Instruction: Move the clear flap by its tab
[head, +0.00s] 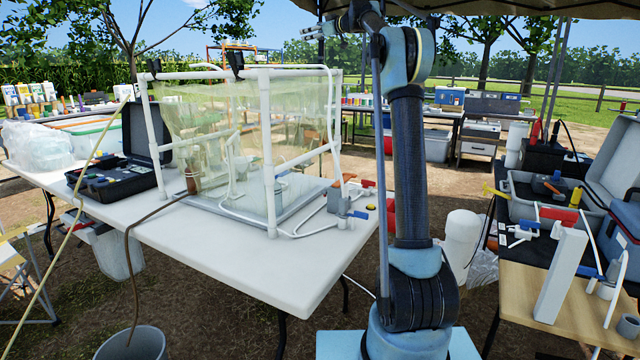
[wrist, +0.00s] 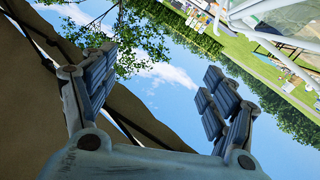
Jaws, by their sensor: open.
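A clear plastic flap (head: 205,115) hangs on a white pipe frame (head: 267,150) standing on the white table. Black clips (head: 236,62) sit on the frame's top bar. I cannot make out the flap's tab for sure. My gripper (head: 318,28) is raised high at the top of the head view, above and to the right of the frame, apart from the flap. In the wrist view my gripper (wrist: 158,88) shows its two fingers spread wide with nothing between them. That view points at sky and trees; white pipes show at its upper right.
On the white table (head: 190,235), an open black case (head: 120,175) stands left of the frame; tubing and small fittings lie at its right. A brown hose (head: 135,225) runs over the table's edge to a bucket (head: 135,343). A canopy (head: 480,8) hangs overhead. A wooden-topped bench (head: 555,305) is at right.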

